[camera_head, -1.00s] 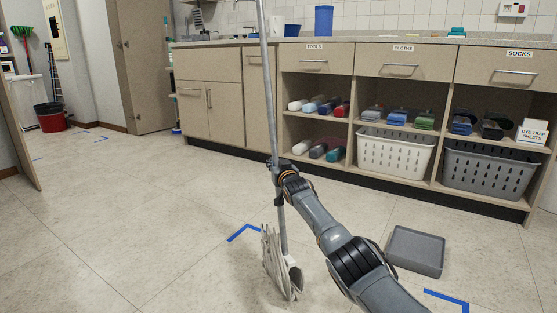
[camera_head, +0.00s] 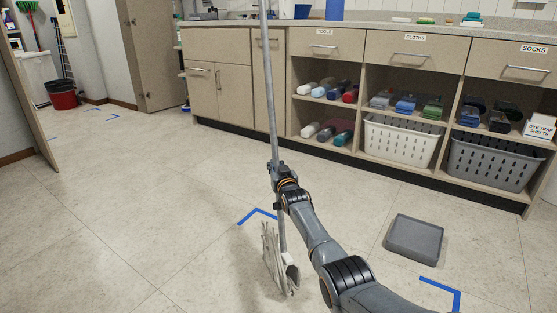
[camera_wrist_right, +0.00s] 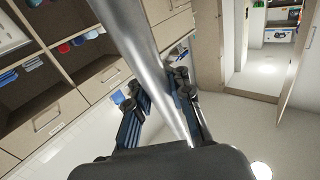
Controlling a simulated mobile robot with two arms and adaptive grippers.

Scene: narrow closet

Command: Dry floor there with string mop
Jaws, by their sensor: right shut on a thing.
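A string mop with a long metal handle (camera_head: 267,90) stands nearly upright in the head view. Its pale string head (camera_head: 277,262) is low, by the floor; I cannot tell whether it touches. My right gripper (camera_head: 276,172) is shut on the mop handle above the head. In the right wrist view the handle (camera_wrist_right: 150,65) passes between the fingers of the right gripper (camera_wrist_right: 165,105). The tiled floor (camera_head: 140,200) is pale, with no clear wet patch that I can make out. My left gripper is not in view.
Blue tape corners (camera_head: 258,214) mark the floor, with another at the lower right (camera_head: 441,287). A grey tray (camera_head: 415,240) lies right of the mop. Cabinets with white (camera_head: 397,143) and grey baskets (camera_head: 490,161) line the back. A red bucket (camera_head: 61,95) stands far left. The left floor is clear.

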